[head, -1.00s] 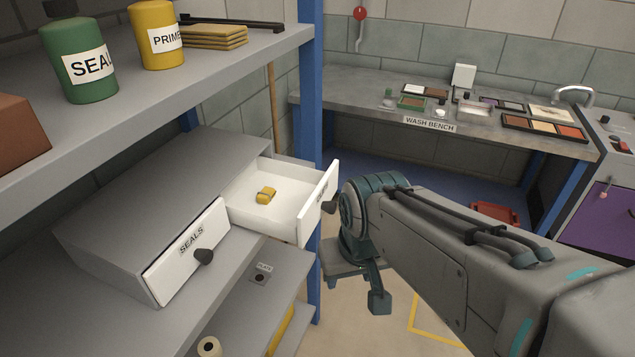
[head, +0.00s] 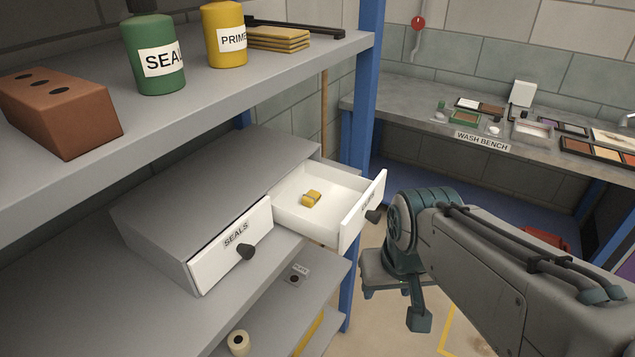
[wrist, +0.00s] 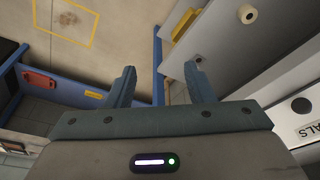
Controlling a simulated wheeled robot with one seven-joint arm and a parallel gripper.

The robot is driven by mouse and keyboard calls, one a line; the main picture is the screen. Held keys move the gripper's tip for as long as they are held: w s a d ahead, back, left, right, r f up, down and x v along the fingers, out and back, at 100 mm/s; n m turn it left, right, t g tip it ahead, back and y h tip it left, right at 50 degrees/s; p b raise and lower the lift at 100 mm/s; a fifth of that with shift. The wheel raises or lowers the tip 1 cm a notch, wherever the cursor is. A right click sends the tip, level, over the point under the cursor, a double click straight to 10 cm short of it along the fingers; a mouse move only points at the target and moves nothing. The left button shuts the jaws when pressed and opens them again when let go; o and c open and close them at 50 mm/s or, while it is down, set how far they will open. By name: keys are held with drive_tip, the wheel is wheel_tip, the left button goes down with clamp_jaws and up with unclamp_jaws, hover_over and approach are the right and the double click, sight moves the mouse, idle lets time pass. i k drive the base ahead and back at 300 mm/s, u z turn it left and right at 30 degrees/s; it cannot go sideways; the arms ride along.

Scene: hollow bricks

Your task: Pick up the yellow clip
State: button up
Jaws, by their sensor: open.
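The yellow clip (head: 312,198) lies on the floor of an open white drawer (head: 352,230) in a grey cabinet, in the head view. My gripper shows in the wrist view (wrist: 163,80), its two teal fingers apart with nothing between them. The gripper is outside the drawer and apart from the clip. I cannot make out the clip in the wrist view.
A shut SEALS drawer (head: 231,246) sits beside the open one. The upper shelf above holds a hollow brick (head: 62,115), a green bottle (head: 154,55) and a yellow bottle (head: 224,35). A blue post (head: 364,110) stands behind the open drawer. A wash bench (head: 400,98) stands behind.

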sight(312, 197)
drive_tip(key=z, duration=1.2)
drive_tip(key=i, duration=2.3)
drive_tip(key=u, duration=4.7)
